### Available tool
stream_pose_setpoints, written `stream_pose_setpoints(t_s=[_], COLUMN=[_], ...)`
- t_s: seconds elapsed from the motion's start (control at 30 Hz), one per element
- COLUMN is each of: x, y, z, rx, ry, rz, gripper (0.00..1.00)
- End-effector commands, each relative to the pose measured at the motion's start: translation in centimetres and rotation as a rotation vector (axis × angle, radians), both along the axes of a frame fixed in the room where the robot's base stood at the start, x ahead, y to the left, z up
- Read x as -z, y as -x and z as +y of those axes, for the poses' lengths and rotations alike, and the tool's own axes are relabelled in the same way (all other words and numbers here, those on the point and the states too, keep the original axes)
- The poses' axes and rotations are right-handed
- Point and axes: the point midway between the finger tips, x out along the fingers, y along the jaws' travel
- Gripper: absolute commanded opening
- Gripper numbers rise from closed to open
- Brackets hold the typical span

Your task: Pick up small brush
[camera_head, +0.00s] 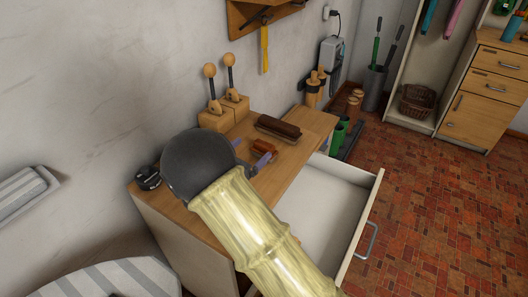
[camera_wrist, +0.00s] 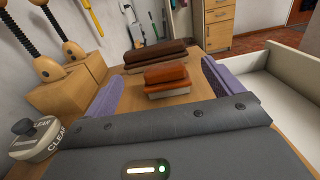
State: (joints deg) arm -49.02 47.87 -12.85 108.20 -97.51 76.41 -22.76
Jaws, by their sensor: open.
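The small brush is most likely the short orange-brown brush (camera_head: 264,146) with pale bristles beneath, lying on the wooden top of the drawer cabinet. It also shows in the wrist view (camera_wrist: 167,77). My gripper (camera_head: 252,153) is open, with its two purple fingers low over the cabinet top. In the wrist view the brush shows between the fingers, with a gap on each side. I cannot tell whether the fingertips reach past it. A longer dark brown brush (camera_head: 279,127) lies just behind it and also shows in the wrist view (camera_wrist: 157,52).
Two wooden blocks with ball-topped springs (camera_head: 222,112) stand by the wall, left of the brushes. A small round dark-lidded item (camera_head: 147,178) sits at the cabinet's near left end. An open white drawer (camera_head: 322,207) juts out to the right. Bare wood (camera_head: 314,125) shows at the far end.

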Motion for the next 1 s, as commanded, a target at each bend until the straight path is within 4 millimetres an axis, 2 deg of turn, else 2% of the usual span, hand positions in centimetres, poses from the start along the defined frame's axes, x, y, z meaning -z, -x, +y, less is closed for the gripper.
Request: stream_pose_setpoints(t_s=[0.03, 0.17, 0.3, 0.67, 1.0], x=[1.2, 3.0, 2.6, 2.6, 2.6], y=[0.0, -0.1, -1.0, -1.4, -5.3], z=[0.0, -0.2, -0.8, -1.1, -4.2], rx=[0.001, 0.002, 0.001, 0.002, 0.004], ry=[0.003, 0.001, -0.001, -0.001, -0.001], rz=[0.004, 0.002, -0.001, -0.001, 0.000], gripper=[0.92, 0.92, 0.92, 0.92, 0.92])
